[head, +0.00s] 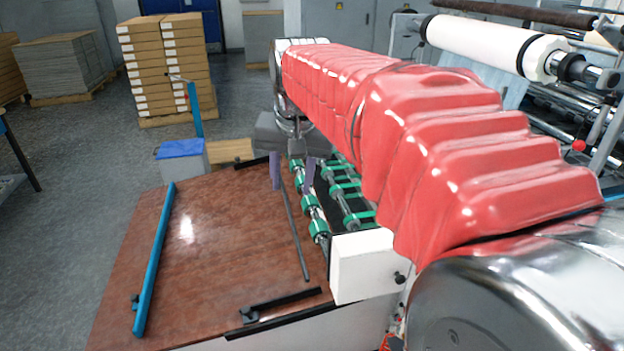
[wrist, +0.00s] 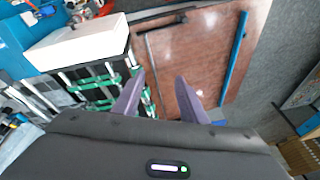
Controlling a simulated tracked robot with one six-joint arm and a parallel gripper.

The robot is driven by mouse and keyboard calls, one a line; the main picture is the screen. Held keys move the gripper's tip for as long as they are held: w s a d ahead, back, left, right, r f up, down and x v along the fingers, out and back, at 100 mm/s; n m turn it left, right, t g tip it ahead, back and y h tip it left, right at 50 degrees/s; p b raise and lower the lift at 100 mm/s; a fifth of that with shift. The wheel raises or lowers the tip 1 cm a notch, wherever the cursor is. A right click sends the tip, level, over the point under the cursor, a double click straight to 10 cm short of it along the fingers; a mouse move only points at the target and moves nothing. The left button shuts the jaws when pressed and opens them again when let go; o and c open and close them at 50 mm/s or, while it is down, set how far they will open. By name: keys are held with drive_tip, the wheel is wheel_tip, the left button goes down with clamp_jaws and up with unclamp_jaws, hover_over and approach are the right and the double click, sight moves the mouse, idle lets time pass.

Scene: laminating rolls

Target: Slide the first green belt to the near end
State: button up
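Several green belts sit on parallel roller shafts beside the brown board. One green belt (head: 319,230) is on the near part of the front shaft, close to the white end box; others lie farther along. Which one counts as the first, I cannot tell. In the wrist view, green belts (wrist: 104,82) show left of my fingers. My gripper (head: 292,187) has two purple fingers standing apart over the far part of the front shaft. In the wrist view my gripper (wrist: 159,77) is open with nothing seen between its fingers. My red-covered arm hides part of the rollers.
The brown board (head: 215,235) left of the rollers is mostly clear, with a blue bar (head: 154,258) and a thin dark rod (head: 294,232). A white end box (head: 362,266) closes the near end of the shafts. Stacked boxes (head: 165,65) stand behind.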

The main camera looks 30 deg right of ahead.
drive_tip(key=w+d+f+m+g, duration=0.15)
drive_tip(key=w+d+m, duration=0.25)
drive_tip(key=w+d, duration=0.4)
drive_tip(key=w+d+f+m+g, duration=0.1)
drive_tip(key=w+d+f+m, duration=0.3)
drive_tip(key=d, duration=0.7)
drive_tip(key=d+f+m, duration=0.3)
drive_tip(key=d+f, duration=0.2)
drive_tip(key=d, duration=0.4)
drive_tip(key=d+f+m+g+y, duration=0.1)
drive_tip(key=d+f+m, duration=0.2)
drive_tip(key=d+f, duration=0.3)
drive_tip(key=w+d, duration=0.1)
drive_tip(key=d, duration=0.2)
drive_tip(key=shift+d, duration=0.4)
drive_tip(key=shift+f, duration=0.2)
drive_tip(key=shift+f, duration=6.75)
clamp_jaws()
